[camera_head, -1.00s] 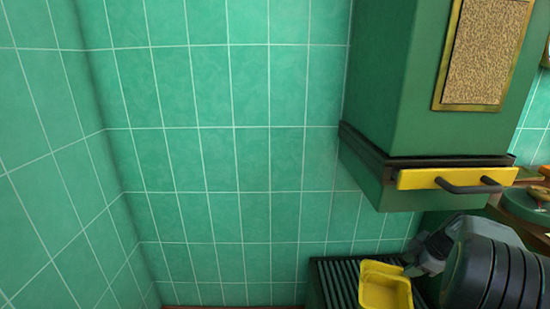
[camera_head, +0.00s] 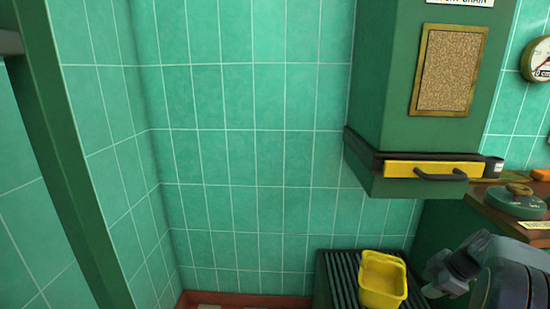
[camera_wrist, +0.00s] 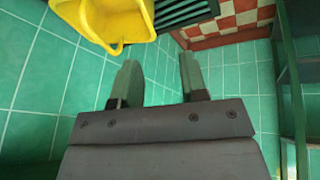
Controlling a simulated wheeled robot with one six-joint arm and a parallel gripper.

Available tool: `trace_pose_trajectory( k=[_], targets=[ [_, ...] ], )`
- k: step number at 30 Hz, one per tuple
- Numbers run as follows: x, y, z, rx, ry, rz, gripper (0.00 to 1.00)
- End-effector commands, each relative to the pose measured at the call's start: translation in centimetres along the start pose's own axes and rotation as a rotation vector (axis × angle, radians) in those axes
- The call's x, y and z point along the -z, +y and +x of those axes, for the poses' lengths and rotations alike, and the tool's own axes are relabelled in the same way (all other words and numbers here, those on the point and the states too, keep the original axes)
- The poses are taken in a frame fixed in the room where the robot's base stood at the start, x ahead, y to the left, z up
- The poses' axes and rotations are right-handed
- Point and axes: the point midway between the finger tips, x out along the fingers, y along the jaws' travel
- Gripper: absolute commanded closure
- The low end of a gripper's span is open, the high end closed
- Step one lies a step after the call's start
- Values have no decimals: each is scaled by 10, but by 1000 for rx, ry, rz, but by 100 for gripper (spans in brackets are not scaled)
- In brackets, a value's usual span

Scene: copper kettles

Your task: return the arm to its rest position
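My arm (camera_head: 500,285) shows at the lower right of the head view, beside a yellow tub, and its gripper end cannot be made out there. In the wrist view my gripper (camera_wrist: 160,72) has its two green fingers spread apart with nothing between them. The yellow tub (camera_head: 383,280) stands on a dark slatted rack (camera_head: 338,283) in the head view. The tub also shows at the top left of the wrist view (camera_wrist: 112,18), apart from the fingers.
A green cabinet (camera_head: 400,110) with a yellow handled front (camera_head: 432,170) juts from the tiled wall above the rack. A green pot (camera_head: 515,203) sits on a wooden counter at right. A green post (camera_head: 75,170) stands at left. Open space lies before the left wall.

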Motion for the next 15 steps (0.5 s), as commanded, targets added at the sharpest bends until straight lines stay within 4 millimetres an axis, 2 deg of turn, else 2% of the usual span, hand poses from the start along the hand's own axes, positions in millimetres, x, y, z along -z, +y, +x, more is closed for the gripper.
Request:
trace_pose_trajectory(
  k=[1, 8, 15],
  targets=[
    [12, -1, -10, 5, -5, 11, 60],
    [56, -12, -39, 21, -38, 110, 60],
    [121, -37, -90, 21, -96, 281, 60]
  ],
)
